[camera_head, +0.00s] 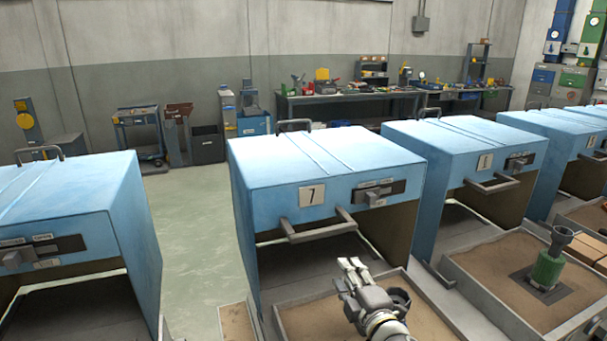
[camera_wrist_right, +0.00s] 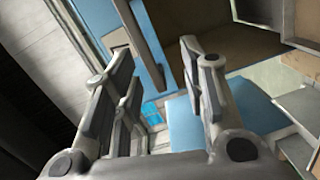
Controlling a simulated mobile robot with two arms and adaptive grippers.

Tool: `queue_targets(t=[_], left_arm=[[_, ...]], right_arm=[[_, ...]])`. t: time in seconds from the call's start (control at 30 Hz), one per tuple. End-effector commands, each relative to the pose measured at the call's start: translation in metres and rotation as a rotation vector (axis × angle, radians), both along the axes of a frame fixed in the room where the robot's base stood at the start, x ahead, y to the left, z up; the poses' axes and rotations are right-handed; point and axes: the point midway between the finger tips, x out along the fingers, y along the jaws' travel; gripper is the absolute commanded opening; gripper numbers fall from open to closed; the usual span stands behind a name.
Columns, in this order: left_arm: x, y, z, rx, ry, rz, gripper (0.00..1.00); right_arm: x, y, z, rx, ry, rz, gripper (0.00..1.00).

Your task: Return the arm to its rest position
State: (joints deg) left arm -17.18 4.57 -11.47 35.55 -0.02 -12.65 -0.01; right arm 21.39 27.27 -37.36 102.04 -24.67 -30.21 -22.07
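My right gripper (camera_head: 352,266) is in front of the blue box marked 7 (camera_head: 285,165), over the sand tray (camera_head: 285,325) at its open front. It points up and toward the box, below the box's handle bar (camera_head: 318,233). In the right wrist view the two fingers of my right gripper (camera_wrist_right: 157,55) stand apart with nothing between them. Behind them are a blue box wall (camera_wrist_right: 150,40) and a dark opening (camera_wrist_right: 205,25). My left gripper is not in view.
A dark round cup (camera_head: 399,300) shows beside my right gripper, partly hidden. Other blue boxes stand left (camera_head: 130,205) and right (camera_head: 470,140). A green part with a dark funnel (camera_head: 547,268) stands in the right sand tray (camera_head: 495,262). Workbenches line the back wall; the floor (camera_head: 190,225) between boxes is clear.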

Motion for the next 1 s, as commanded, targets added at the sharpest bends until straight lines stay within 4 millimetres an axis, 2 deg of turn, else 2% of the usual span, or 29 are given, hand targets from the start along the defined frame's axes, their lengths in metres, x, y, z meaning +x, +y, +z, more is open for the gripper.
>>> queue_targets(t=[0.03,0.17,0.27,0.4,0.5,0.7,0.93,1.0], left_arm=[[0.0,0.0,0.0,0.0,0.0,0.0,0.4],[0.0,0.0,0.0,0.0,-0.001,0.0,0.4],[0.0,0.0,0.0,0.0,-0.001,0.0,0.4],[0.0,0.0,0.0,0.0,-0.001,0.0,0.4],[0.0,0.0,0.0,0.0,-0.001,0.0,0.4],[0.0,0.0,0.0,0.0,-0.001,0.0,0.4],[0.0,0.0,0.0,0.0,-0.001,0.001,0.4],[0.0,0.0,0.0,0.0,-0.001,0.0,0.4]], right_arm=[[-0.016,-0.001,-0.017,0.078,0.069,-0.039,0.39],[-0.062,-0.016,-0.057,0.284,0.268,-0.18,0.39],[-0.103,-0.028,-0.088,0.429,0.425,-0.297,0.39],[-0.171,-0.046,-0.127,0.608,0.647,-0.474,0.39],[-0.221,-0.057,-0.148,0.707,0.789,-0.597,0.39],[-0.3,-0.069,-0.168,0.826,0.989,-0.785,0.39],[-0.373,-0.078,-0.175,0.904,1.155,-0.959,0.39],[-0.385,-0.079,-0.181,0.916,1.186,-0.995,0.39]])
